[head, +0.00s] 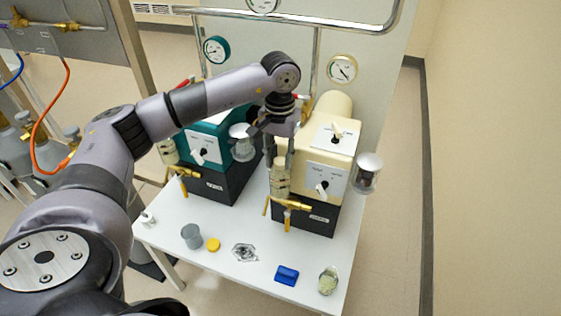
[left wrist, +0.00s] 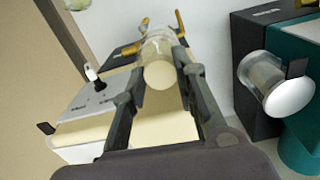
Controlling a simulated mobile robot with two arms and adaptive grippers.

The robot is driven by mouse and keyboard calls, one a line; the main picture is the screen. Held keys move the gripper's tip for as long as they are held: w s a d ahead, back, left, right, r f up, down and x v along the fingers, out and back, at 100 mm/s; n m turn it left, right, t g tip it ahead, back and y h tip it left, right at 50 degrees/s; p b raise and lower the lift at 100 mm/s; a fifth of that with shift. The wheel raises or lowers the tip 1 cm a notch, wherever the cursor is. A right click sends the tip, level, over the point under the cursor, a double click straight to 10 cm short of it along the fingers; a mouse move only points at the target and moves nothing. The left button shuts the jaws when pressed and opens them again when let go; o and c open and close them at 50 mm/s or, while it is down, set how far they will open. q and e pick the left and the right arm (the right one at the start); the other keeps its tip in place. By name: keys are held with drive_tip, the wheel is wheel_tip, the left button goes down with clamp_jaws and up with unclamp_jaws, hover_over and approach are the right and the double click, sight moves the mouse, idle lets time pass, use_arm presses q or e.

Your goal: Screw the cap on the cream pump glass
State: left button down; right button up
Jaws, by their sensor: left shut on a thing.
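The cream pump (head: 332,150) stands at the right of the white table. Its glass (head: 280,185) is a clear upright cylinder at the pump's front left, above brass valves. It also shows in the left wrist view (left wrist: 155,42). My left gripper (head: 279,160) points down over the glass. It is shut on the round cream cap (left wrist: 160,75), which is between the fingertips at the top of the glass. The cap lines up with the glass and seems to touch it; I cannot tell whether the threads are engaged. My right gripper is not in view.
The teal pump (head: 203,140) stands close on the left, with its clear canister (left wrist: 268,80) near my gripper. A grey cup (head: 192,236), yellow disc (head: 213,244), clear faceted piece (head: 244,252), blue block (head: 287,275) and small jar (head: 328,281) lie along the table's front.

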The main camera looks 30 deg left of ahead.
use_arm(q)
drive_tip(key=m, duration=0.3)
drive_tip(key=shift+m+b, duration=0.35)
drive_tip(key=shift+m, duration=0.05)
drive_tip(key=c, duration=1.5)
unclamp_jaws()
